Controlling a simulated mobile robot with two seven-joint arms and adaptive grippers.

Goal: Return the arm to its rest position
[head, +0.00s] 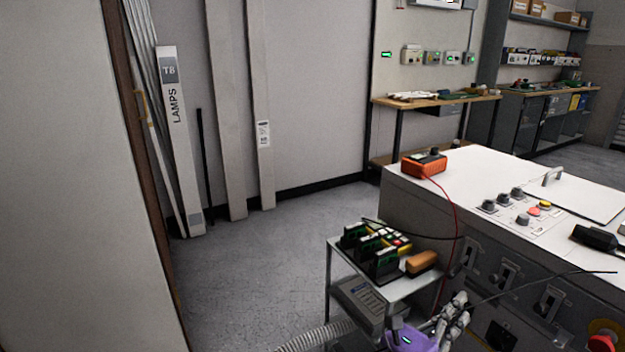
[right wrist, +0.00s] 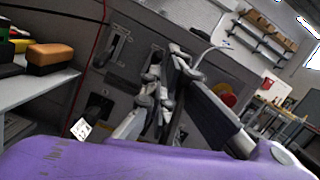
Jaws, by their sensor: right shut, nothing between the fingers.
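My right gripper (head: 455,312) shows at the bottom of the head view, in front of the grey control cabinet (head: 405,212). Its fingers are shut with nothing held between them. In the right wrist view the closed fingers of the right gripper (right wrist: 170,75) stand before the cabinet front (right wrist: 130,65), above my purple wrist housing. Whether they touch the cabinet cannot be told. My left gripper is in neither view.
A small cart (head: 405,290) with green-black modules (head: 375,250) and an orange-brown block (head: 422,262) stands left of the gripper. An orange meter (head: 424,163) with red and black leads sits on the cabinet. Open floor (head: 250,270) lies left of the cart.

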